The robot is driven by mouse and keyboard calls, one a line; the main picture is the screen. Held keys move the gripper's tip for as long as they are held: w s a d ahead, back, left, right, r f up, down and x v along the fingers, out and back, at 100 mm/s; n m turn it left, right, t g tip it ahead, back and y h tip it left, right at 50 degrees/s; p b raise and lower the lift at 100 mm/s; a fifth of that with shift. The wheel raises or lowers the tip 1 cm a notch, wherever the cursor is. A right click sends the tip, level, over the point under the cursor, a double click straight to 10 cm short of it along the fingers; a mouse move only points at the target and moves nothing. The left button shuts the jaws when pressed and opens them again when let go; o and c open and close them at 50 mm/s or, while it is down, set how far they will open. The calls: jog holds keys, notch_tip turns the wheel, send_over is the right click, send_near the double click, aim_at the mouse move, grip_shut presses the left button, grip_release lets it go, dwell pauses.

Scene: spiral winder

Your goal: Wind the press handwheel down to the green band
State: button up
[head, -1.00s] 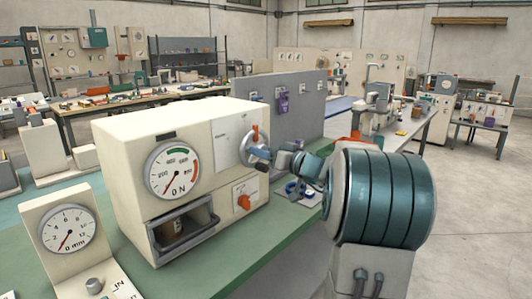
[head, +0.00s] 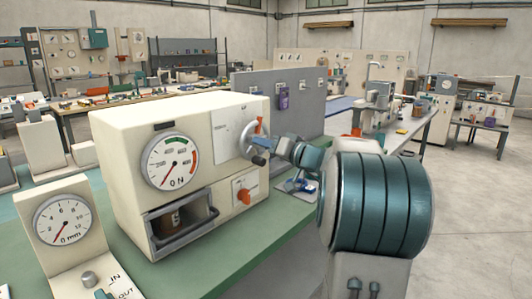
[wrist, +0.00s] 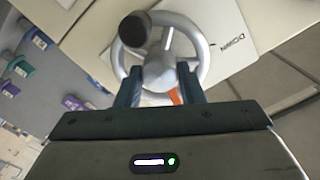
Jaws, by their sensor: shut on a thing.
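The press (head: 112,142) is a cream box on the green bench. Its round dial (head: 171,162) has a green band at the upper part and a red band at the right, and its red needle points to the lower left, near 0 N. The grey handwheel (head: 252,146) is on the press's front at the right. In the wrist view the handwheel (wrist: 198,48) shows its spokes and a dark knob (wrist: 134,30) at the upper left. My gripper (wrist: 160,90) is shut on the handwheel, with one finger at each side of the hub. The exact contact is partly hidden.
An orange knob (head: 244,196) sits below the handwheel, beside an open compartment with a handle (head: 186,232). A second gauge (head: 63,220) reading mm stands at the left. A grey panel (head: 300,98) rises behind the press.

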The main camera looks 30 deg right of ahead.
jog(key=shift+m+p, duration=5.4)
jog(key=shift+m, duration=11)
jog(key=shift+f, duration=0.1)
jog(key=o, duration=1)
